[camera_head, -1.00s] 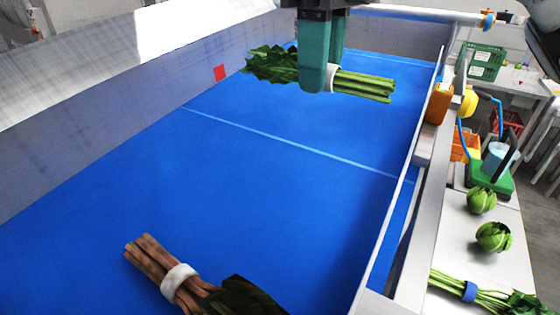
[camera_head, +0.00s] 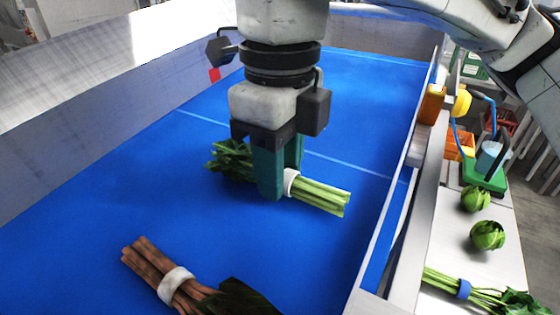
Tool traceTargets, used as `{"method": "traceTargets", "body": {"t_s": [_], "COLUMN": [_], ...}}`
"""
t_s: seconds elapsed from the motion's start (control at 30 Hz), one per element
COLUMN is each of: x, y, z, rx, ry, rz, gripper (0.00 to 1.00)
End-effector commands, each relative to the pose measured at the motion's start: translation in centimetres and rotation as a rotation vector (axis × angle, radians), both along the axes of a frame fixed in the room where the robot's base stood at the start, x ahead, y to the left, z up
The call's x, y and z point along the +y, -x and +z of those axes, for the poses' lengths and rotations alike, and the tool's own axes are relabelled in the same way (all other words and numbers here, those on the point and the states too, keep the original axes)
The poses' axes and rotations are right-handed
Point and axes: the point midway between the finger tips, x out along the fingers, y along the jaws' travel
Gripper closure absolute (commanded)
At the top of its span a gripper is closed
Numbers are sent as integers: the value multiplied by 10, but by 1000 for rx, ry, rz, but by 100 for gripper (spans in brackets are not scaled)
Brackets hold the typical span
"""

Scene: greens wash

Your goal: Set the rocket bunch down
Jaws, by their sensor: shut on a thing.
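The rocket bunch (camera_head: 321,194) has dark green leaves to the left, pale green stems to the right and a white band. My gripper (camera_head: 277,192), with green fingers pointing down, is shut on it near the band. The bunch lies level over the middle of the blue belt (camera_head: 120,210). I cannot tell whether it touches the belt. The fingers hide part of its middle.
A bunch with reddish-brown stalks and a white band (camera_head: 175,282) lies on the belt at the front. Grey walls (camera_head: 60,170) flank the belt. On the right bench are two round green heads (camera_head: 487,235), a blue-banded bunch (camera_head: 465,289) and a green scale (camera_head: 487,177). The belt's left is clear.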

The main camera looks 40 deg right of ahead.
Motion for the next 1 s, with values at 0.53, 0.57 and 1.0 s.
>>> {"method": "traceTargets", "body": {"t_s": [0.53,0.57,1.0], "x": [0,0,0], "y": [0,0,-1], "z": [-1,-1,32], "rx": [0,0,-4], "ry": [0,0,-1], "rz": [0,0,1], "gripper": [41,41,41]}}
